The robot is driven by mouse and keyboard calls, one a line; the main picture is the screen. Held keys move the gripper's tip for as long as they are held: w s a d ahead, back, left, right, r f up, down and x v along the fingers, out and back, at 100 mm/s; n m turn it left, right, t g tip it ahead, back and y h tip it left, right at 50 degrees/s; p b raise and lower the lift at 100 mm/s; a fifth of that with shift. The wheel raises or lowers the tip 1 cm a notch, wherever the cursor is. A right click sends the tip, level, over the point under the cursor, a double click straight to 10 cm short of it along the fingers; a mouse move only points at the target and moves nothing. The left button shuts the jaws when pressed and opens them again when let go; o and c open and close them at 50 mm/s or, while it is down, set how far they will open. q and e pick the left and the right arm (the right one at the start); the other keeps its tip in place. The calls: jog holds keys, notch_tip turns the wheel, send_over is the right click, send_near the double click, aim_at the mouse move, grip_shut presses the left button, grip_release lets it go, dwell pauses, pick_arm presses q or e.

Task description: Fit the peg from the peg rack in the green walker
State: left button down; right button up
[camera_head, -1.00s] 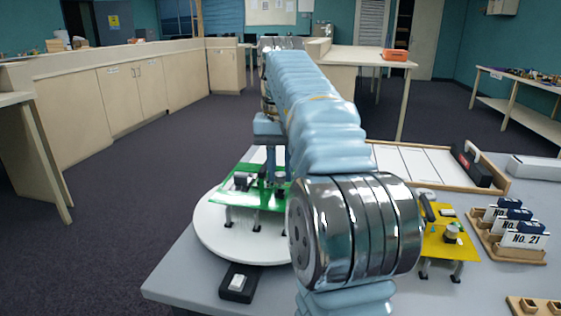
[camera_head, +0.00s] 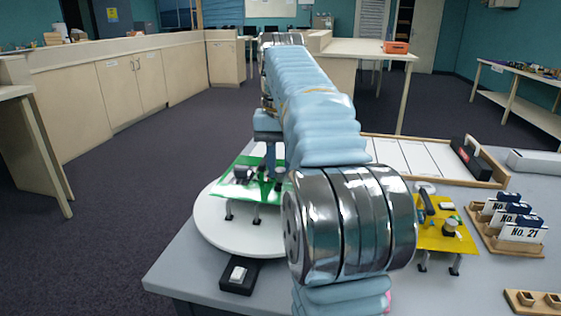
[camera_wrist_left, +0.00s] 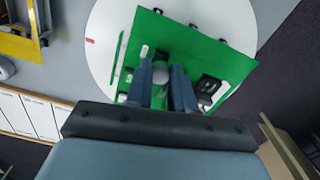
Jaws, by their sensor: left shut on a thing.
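The green walker (camera_head: 246,188) is a green board on short legs, standing on a white round turntable (camera_head: 215,238). My left gripper (camera_head: 272,178) reaches down over the board's right part, with my own arm in front hiding much. In the left wrist view my left gripper (camera_wrist_left: 166,84) is shut on a round grey thing, likely the peg (camera_wrist_left: 169,68), just above the green board (camera_wrist_left: 194,45). I cannot tell whether the peg touches the board or sits in a hole. My right gripper is not in view.
A yellow walker (camera_head: 447,238) stands right of my arm. A small black box with a white switch (camera_head: 238,275) lies before the turntable. Number cards (camera_head: 524,233) in a wooden holder and a wooden piece with square sockets (camera_head: 534,303) are at the right.

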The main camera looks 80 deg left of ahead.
pick_arm(q)
jog(key=shift+f, duration=0.5)
dwell(0.5)
jog(key=shift+f, duration=0.35)
dwell(1.1)
jog(key=c, duration=0.9)
grip_release()
jog(key=shift+r+p, duration=1.2)
jog(key=shift+r, duration=2.55)
